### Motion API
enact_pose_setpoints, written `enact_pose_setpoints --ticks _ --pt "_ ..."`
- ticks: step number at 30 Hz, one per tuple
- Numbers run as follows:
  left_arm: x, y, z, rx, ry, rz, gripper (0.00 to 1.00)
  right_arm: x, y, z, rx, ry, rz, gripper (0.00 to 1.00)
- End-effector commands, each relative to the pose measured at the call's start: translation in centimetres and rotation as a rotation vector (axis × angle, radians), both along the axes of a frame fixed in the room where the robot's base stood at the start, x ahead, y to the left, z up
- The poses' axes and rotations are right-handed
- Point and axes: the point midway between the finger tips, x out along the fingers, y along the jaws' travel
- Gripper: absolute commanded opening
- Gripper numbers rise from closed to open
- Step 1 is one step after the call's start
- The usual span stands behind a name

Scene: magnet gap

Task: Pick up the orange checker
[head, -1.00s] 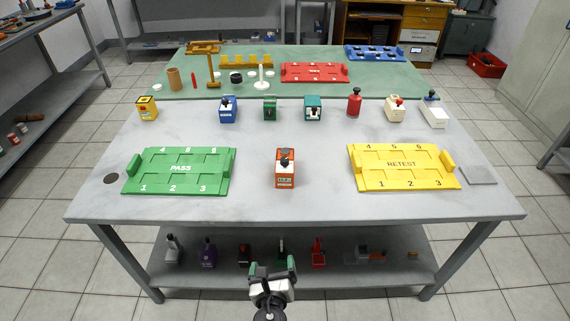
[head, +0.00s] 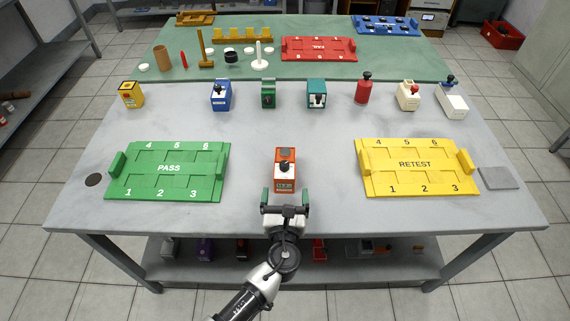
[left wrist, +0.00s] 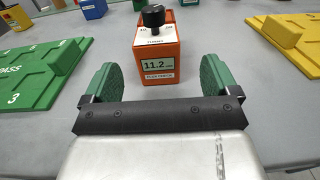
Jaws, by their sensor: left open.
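The orange checker (head: 285,172) is a small box with a black knob on top, standing upright on the grey table between the green PASS tray and the yellow RETEST tray. In the left wrist view the checker (left wrist: 155,60) shows a display reading 11.2. My left gripper (head: 285,197) is open just in front of the checker, at the near side of the table. In the left wrist view its green fingers (left wrist: 156,78) stand apart to either side of the checker's near face, not touching it. My right gripper is not in view.
The green PASS tray (head: 168,188) lies to the left and the yellow RETEST tray (head: 415,182) to the right. A row of other boxes, including a blue one (head: 221,96) and a green one (head: 268,95), stands behind. A grey square plate (head: 498,178) lies at far right.

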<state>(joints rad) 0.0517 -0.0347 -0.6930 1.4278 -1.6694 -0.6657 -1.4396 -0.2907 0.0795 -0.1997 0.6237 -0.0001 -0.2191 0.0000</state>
Motion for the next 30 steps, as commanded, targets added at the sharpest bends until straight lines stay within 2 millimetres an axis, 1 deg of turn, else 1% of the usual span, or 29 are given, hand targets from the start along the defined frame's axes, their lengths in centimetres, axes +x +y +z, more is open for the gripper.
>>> enact_pose_setpoints --ticks 1,3,7,11,15,18,21,28,30 --pt "1.0 -0.1 0.1 0.000 -0.002 0.001 0.89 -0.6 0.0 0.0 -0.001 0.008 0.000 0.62" --pt "1.9 -0.1 0.1 0.000 -0.001 0.000 0.89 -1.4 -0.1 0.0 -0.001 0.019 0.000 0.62" --pt "3.0 -0.1 0.1 0.000 0.000 -0.001 0.89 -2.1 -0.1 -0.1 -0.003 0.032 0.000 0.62" --pt "4.1 0.0 0.3 -0.001 -0.001 0.001 0.89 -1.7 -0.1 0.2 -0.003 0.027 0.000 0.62" --pt "6.4 0.2 0.8 -0.001 -0.001 0.000 0.89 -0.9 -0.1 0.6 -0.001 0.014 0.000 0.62" --pt "7.6 0.1 0.4 0.000 0.001 0.000 0.89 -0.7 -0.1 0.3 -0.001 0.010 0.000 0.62" --pt "8.2 0.1 0.5 -0.001 0.001 -0.001 0.89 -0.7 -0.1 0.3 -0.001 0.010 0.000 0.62" --pt "8.2 0.1 0.5 -0.002 0.001 -0.001 0.89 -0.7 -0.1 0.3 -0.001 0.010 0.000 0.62" --pt "8.2 0.1 0.5 -0.002 0.001 -0.001 0.79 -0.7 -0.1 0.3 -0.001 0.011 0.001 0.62"
